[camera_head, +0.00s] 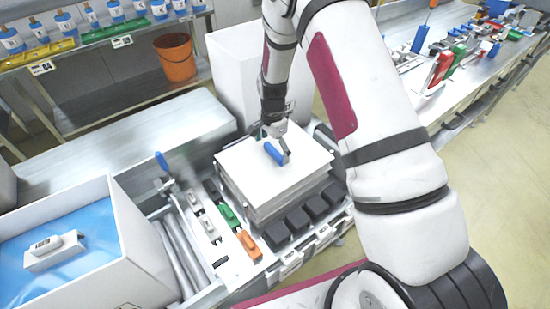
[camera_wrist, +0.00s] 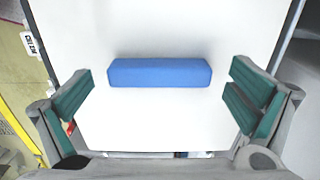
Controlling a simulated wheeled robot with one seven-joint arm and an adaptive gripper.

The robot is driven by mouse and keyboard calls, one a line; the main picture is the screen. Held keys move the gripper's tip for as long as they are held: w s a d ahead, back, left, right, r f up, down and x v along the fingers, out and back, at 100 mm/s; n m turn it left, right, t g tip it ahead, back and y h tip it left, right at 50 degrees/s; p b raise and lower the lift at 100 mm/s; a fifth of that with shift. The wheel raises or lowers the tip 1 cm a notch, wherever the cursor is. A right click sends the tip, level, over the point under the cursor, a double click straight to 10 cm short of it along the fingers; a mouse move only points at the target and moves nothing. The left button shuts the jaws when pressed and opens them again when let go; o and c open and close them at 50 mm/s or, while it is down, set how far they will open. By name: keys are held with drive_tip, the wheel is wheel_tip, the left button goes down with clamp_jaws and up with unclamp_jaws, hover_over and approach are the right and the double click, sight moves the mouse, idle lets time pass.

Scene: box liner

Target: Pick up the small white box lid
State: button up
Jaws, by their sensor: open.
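A white box lid (camera_head: 305,163) with a blue bar handle (camera_head: 273,153) lies flat on top of a stack in the middle of the bench in the head view. In the wrist view the white lid (camera_wrist: 160,122) fills most of the picture, and its blue handle (camera_wrist: 160,73) runs left to right across the centre. My gripper (camera_head: 277,148) is over the lid at the handle. In the wrist view my gripper (camera_wrist: 162,82) is open, with one green-padded finger beyond each end of the handle and a gap on both sides.
A white box (camera_head: 147,240) with blue lining (camera_head: 95,220) and a small white item (camera_head: 55,250) stands at left. Black blocks (camera_head: 297,219), a green part (camera_head: 228,215) and an orange part (camera_head: 249,245) sit before the stack. A tall white box (camera_head: 235,75) stands behind.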

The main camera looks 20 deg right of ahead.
drive_tip(key=shift+f, duration=1.35)
drive_tip(key=c, duration=1.2)
